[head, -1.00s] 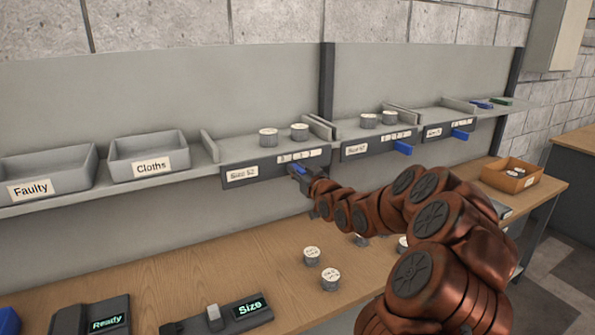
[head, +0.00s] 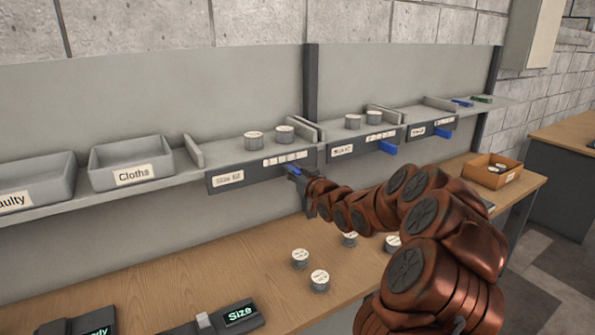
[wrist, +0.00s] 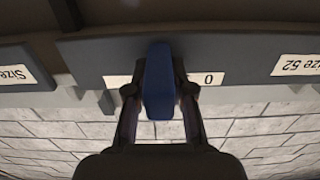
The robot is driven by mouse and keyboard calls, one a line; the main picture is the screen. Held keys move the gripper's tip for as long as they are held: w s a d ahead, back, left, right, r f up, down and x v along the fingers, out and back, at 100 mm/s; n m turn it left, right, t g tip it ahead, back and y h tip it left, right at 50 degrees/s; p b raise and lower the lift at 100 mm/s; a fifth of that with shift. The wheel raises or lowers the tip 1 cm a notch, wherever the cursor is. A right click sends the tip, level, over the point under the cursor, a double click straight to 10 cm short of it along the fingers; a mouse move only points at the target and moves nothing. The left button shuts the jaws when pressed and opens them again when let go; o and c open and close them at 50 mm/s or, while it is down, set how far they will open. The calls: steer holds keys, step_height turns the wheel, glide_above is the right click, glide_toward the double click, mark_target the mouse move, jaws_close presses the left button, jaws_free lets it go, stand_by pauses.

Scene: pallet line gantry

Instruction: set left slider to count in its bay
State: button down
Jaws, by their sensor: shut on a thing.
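The left slider is a blue block (head: 294,169) on the front rail (head: 250,172) of the left bay, below the right part of its white number strip (head: 285,158). My gripper (head: 297,172) is shut on it. In the wrist view, which is upside down, both fingers (wrist: 160,90) clasp the blue slider (wrist: 159,80). It covers part of the strip; a 0 shows to its right, the other numbers are hidden or unclear. Two grey cylinders, one (head: 253,142) left of the other (head: 284,135), stand in that bay.
The middle (head: 388,147) and right (head: 443,133) blue sliders sit farther right. A Cloths bin (head: 130,160) stands to the left. Loose cylinders (head: 320,281) and a Size device (head: 240,313) are on the bench below.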

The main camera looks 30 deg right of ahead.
steer(key=c, duration=1)
jaws_free()
steer(key=shift+s, duration=0.1)
steer(key=s, duration=1.1)
steer(key=shift+s, duration=0.4)
